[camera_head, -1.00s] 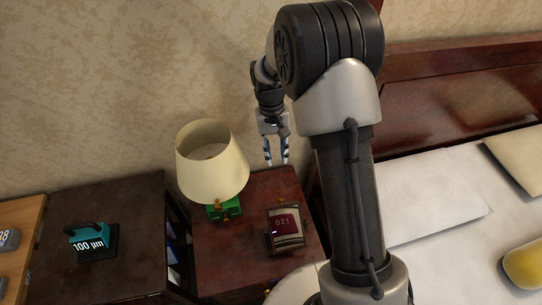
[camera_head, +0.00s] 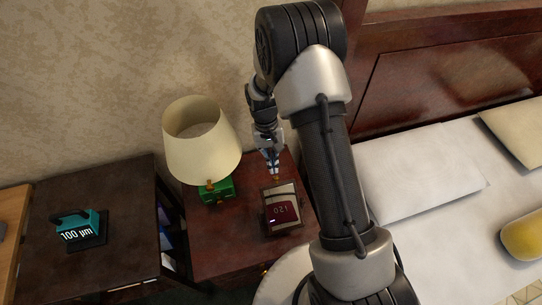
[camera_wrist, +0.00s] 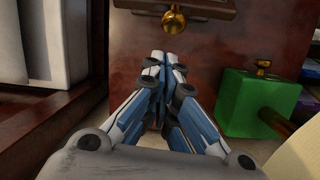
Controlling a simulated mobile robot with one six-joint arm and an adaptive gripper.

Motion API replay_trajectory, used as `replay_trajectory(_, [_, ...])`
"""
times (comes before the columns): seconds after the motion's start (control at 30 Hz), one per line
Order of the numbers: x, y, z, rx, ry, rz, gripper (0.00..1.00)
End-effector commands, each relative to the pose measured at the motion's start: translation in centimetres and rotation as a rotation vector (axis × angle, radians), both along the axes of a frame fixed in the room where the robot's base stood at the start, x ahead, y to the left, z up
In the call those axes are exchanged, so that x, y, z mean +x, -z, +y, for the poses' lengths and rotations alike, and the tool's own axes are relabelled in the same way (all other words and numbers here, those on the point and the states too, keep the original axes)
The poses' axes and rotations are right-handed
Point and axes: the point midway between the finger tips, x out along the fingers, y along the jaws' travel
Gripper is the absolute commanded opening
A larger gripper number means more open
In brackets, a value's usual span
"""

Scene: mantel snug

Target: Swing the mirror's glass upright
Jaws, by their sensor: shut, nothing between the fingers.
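The mirror (camera_head: 283,213) is small, with a dark frame, and rests on the dark red nightstand (camera_head: 220,250). My gripper (camera_head: 275,174) is at the mirror's far edge, fingers pointing down, shut and empty. In the wrist view my shut fingertips (camera_wrist: 165,60) are just short of a brown wooden edge (camera_wrist: 205,8) with a brass knob (camera_wrist: 174,20), apparently the mirror's. I cannot tell whether the fingers touch it.
A lamp with a cream shade (camera_head: 203,145) and a green base (camera_head: 216,192) stands close to the left of my gripper. A bed with white pillows (camera_head: 415,175) is on the right. A dark cabinet (camera_head: 110,175) with a teal-and-black object (camera_head: 80,228) is on the left.

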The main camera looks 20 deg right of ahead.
Motion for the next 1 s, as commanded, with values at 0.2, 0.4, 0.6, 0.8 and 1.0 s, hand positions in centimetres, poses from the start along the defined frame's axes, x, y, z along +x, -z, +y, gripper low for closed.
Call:
replay_trajectory(0.2, [-1.4,-0.8,0.2,0.0,0.0,0.003,0.0])
replay_trajectory(0.4, [-1.5,-0.9,0.3,0.0,0.0,0.003,0.0])
replay_trajectory(0.6, [-1.5,-0.9,0.3,0.0,0.0,0.0,0.0])
replay_trajectory(0.8, [-1.8,-1.4,0.3,0.001,0.0,-0.038,0.0])
replay_trajectory(1.0, [-2.0,-1.7,0.3,0.0,0.001,-0.065,0.0])
